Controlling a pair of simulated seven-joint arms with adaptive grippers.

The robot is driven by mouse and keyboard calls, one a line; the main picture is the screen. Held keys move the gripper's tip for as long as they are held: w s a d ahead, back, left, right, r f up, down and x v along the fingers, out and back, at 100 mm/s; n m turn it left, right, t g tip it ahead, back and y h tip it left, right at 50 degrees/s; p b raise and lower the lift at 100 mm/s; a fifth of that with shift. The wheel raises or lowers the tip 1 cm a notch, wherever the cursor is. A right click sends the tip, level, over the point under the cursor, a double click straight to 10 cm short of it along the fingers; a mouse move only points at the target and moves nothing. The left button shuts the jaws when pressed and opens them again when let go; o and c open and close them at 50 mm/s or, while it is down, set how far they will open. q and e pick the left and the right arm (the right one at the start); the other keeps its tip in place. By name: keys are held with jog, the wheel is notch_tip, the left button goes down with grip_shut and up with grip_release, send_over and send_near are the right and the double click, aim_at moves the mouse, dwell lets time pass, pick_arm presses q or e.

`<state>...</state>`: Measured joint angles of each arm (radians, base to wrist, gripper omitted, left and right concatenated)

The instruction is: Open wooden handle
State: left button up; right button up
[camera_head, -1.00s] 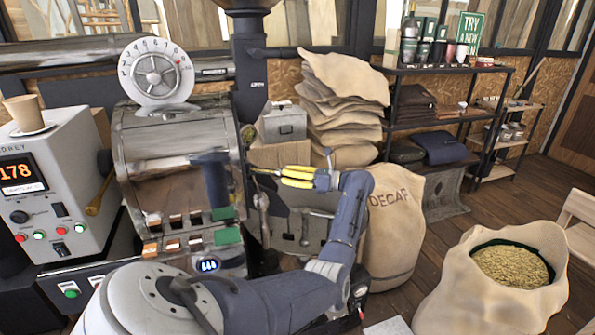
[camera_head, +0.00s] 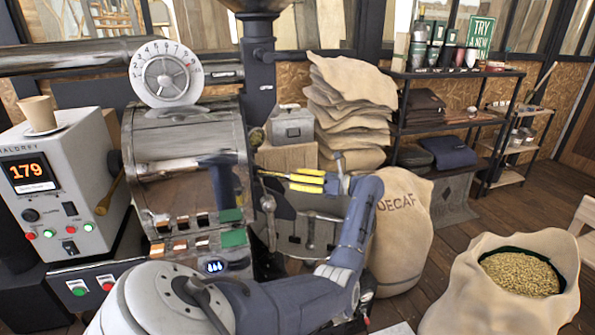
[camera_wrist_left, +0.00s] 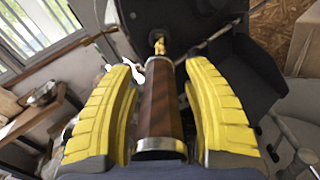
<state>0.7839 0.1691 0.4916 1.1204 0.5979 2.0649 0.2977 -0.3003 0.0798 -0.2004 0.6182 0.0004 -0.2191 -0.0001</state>
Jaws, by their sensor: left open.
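The wooden handle (camera_wrist_left: 160,108) is a dark brown cylinder with metal end caps, joined by a brass fitting to a round dark metal part in the left wrist view. My left gripper (camera_wrist_left: 158,66) is open, with one yellow finger on each side of the handle. Narrow gaps show between the handle and both fingers. In the head view my left gripper (camera_head: 290,181) points left, in front of the roaster's right side. I cannot clearly make out the handle there. My right gripper is not in view.
The roaster drum (camera_head: 190,150) stands left of my gripper. A control box (camera_head: 75,165) with a cup on top is further left. A decaf sack (camera_head: 402,235) and an open bean sack (camera_head: 450,300) stand to the right. Some wooden floor is free behind them.

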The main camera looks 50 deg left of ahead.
pick_arm(q)
jog(key=v, duration=1.2)
jog(key=shift+w, duration=0.1)
